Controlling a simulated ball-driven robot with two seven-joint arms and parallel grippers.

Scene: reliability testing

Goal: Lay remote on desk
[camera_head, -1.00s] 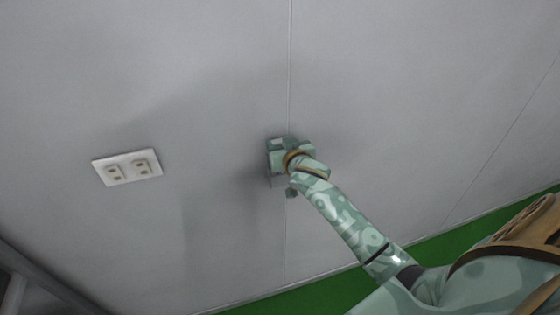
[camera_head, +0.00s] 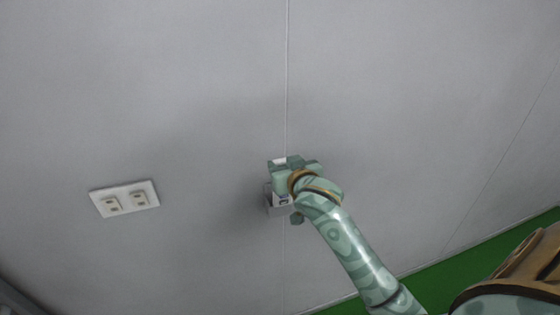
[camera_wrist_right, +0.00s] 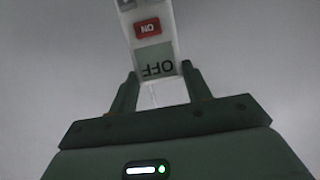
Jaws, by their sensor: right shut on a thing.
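The remote is a slim white bar with a red ON button and a grey OFF button; it shows best in the right wrist view (camera_wrist_right: 150,36). My right gripper (camera_wrist_right: 158,80) is shut on it, one finger at each side. In the head view my right gripper (camera_head: 297,178) is close to the wall and hides most of the remote (camera_head: 283,199). A small light grey holder (camera_head: 279,210) on the wall sits just below the gripper. I cannot tell whether the remote's lower end is still inside it. My left gripper and the desk are not in view.
A white wall outlet plate (camera_head: 125,198) is left of the gripper. The grey wall (camera_head: 420,90) fills most of the head view and is otherwise bare. A green floor (camera_head: 450,262) shows at the lower right.

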